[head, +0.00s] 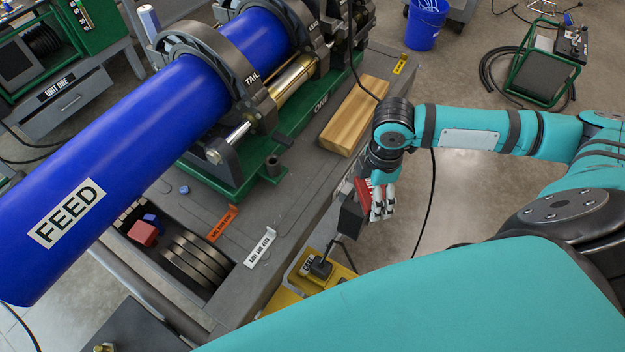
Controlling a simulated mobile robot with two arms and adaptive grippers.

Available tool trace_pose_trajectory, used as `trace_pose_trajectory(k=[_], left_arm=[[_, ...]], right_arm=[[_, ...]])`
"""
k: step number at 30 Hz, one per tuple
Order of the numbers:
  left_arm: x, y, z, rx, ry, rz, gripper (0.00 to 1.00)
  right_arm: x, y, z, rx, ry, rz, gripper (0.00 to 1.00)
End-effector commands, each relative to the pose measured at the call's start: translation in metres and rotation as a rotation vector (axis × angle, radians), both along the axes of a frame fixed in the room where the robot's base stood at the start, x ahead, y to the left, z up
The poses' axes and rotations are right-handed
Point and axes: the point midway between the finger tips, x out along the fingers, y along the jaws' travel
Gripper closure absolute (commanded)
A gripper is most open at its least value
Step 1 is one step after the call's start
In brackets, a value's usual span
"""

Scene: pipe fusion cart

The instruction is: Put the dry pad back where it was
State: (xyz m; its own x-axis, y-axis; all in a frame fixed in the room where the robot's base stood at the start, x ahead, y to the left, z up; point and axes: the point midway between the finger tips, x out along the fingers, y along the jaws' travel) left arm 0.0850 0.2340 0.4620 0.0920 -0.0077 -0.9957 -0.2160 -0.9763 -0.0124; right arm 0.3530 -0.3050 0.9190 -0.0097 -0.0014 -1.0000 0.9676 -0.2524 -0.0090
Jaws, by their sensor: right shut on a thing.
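My right gripper (382,202) hangs just off the right side of the cart (315,165), fingers pointing down. It is shut on a red piece (363,192), which is partly hidden by the fingers. A dark grey block (350,217) is right beside the red piece; I cannot tell whether the two are joined. I cannot tell for sure whether the red piece is the dry pad. My left gripper is not in view.
A blue pipe (150,140) lies in the clamps on the green machine (235,165). A wooden block (354,115), an orange label (222,223) and a white label (260,247) are on the cart. A yellow case (300,285) stands below the gripper. A black cable (430,200) hangs nearby.

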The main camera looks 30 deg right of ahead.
Motion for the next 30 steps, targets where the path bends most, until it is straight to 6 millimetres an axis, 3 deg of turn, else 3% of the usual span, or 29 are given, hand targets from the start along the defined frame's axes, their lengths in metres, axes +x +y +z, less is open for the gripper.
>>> trace_pose_trajectory(k=[9, 15, 23, 30], left_arm=[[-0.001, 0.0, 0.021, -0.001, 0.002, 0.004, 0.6], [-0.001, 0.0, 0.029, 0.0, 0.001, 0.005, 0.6], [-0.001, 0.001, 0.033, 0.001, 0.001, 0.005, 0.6], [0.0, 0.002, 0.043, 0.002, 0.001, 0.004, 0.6]], right_arm=[[0.074, 0.042, -0.003, 0.005, -0.003, 0.001, 0.45], [0.112, 0.062, -0.008, 0.003, -0.002, 0.001, 0.45], [0.134, 0.073, -0.012, 0.001, -0.002, 0.001, 0.45], [0.132, 0.072, -0.045, 0.0, 0.0, 0.002, 0.45]])
